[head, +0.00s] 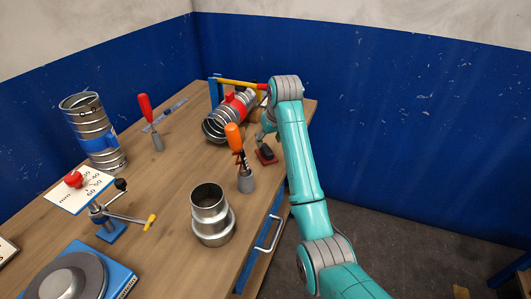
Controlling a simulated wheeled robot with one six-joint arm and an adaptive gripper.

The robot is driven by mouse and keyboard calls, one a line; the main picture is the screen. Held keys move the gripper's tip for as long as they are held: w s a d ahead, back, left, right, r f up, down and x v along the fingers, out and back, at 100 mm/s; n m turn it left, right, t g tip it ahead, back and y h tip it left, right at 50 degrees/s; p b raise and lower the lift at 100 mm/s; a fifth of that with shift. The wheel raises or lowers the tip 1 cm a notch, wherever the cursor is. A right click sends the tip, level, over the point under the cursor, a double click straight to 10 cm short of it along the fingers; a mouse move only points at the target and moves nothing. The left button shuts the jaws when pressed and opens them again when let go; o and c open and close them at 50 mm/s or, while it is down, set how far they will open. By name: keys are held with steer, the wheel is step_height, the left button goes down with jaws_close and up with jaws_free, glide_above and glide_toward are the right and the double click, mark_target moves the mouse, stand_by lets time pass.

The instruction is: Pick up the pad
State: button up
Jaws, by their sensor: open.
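A small pad (265,158), dark with a reddish edge, appears to lie on the wooden workbench near its right edge. My gripper (261,142) is just above it, at the end of my teal arm. The gripper is open. It is small and partly hidden by my arm, so I cannot tell whether its fingers touch the pad or are apart from it.
An orange-handled tool (234,137) stands in a metal holder left of the pad. A spiral duct (216,122) lies behind it by a blue frame (215,92). A metal reducer (212,217) stands nearer. The bench (165,190) is clear in the middle.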

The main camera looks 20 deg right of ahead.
mark_target(266, 148)
steer(key=shift+x, duration=3.15)
steer(key=shift+s, duration=0.1)
jaws_close()
